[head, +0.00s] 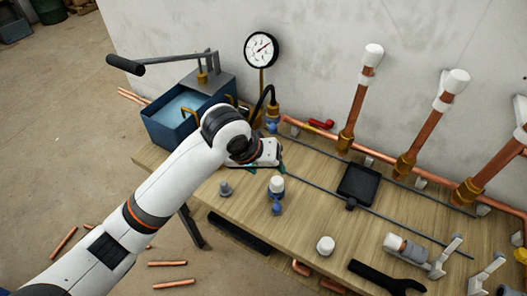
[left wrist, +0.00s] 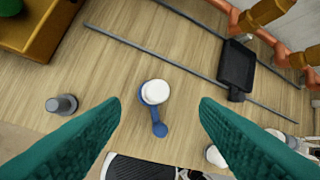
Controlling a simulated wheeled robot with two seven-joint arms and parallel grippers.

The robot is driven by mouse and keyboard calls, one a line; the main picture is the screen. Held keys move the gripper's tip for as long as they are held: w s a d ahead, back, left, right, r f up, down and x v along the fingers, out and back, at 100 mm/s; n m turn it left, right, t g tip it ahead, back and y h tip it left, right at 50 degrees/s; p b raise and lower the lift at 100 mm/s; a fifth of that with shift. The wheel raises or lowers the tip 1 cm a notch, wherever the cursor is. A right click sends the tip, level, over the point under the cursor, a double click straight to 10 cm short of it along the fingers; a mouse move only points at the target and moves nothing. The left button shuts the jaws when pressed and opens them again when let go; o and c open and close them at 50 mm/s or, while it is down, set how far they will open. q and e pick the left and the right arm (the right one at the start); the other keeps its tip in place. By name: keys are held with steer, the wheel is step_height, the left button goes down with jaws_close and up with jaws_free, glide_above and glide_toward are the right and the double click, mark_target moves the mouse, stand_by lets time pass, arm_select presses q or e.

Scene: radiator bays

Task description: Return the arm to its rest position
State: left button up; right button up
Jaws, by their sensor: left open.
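My left arm (head: 150,205) comes in from the lower left of the head view and reaches over the wooden workbench. My left gripper (head: 256,168) is above the bench, its fingers mostly hidden by its white body. In the left wrist view, the two green fingers of the gripper (left wrist: 160,108) are wide apart with nothing held between them. A blue valve with a white cap (left wrist: 154,93) stands on the bench below the gap. It also shows in the head view (head: 277,186), just in front of the gripper. No right arm shows.
A blue water tank (head: 165,130) with a lever pump stands behind the arm. A dial gauge (head: 261,48) rises near the wall. Copper pipes (head: 358,100) with white caps stand along the back. A black tray (head: 358,185), grey rods and a black wrench (head: 385,279) lie on the bench.

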arm_select(q)
steer(key=s+a+f+y, duration=0.2)
steer(key=s+a+f, duration=0.5)
steer(key=s+a, duration=0.45)
steer(key=s+a+f+y, duration=0.2)
steer(key=s+a+f, duration=0.5)
steer(key=s+a, duration=0.45)
step_height(320, 180, down, 25)
steer(key=a, duration=0.2)
steer(key=s+a+f+g, duration=0.2)
steer(key=s+f, duration=1.4)
steer(key=f, duration=0.1)
steer(key=shift+a, duration=0.35)
